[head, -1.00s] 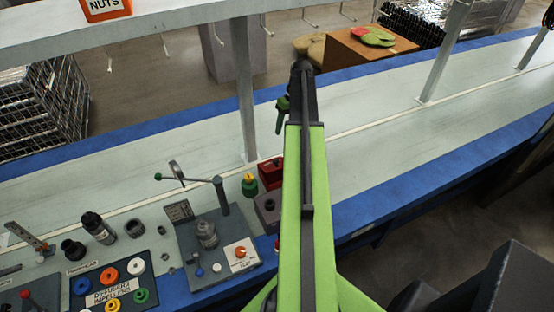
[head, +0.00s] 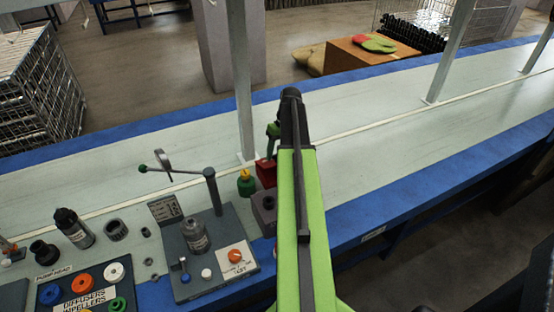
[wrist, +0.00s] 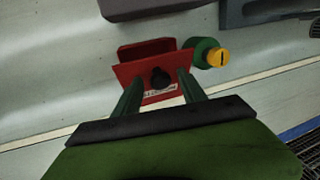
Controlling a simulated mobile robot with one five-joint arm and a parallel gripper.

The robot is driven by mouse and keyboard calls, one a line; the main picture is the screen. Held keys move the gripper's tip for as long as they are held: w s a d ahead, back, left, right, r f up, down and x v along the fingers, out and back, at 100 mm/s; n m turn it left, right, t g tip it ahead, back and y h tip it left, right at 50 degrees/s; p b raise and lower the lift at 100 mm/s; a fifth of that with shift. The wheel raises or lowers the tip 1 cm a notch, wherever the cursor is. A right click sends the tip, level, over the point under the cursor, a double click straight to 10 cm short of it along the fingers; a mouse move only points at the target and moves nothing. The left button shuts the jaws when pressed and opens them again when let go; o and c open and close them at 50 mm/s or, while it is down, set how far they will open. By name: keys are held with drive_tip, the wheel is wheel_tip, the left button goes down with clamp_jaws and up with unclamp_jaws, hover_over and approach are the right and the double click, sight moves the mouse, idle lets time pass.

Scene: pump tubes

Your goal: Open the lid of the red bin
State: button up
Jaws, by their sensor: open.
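The red bin (head: 266,173) stands on the bench near the upright post, partly hidden by my arm in the head view. In the wrist view the red bin (wrist: 146,50) shows its red lid (wrist: 126,72) with a black knob (wrist: 160,77) and a white label below. My gripper (wrist: 159,80) is open, with one green finger on each side of the knob. I cannot tell whether the fingers touch it. In the head view my gripper (head: 270,148) is just above the bin.
A green bottle with a yellow cap (head: 246,183) stands left of the bin. A grey block with a hole (head: 264,212) is in front of it. The shelf post (head: 244,90) rises close behind. A test fixture (head: 207,240) lies further left. The bench to the right is clear.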

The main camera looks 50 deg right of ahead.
clamp_jaws()
drive_tip(key=shift+w+a, duration=0.1)
idle(1.3)
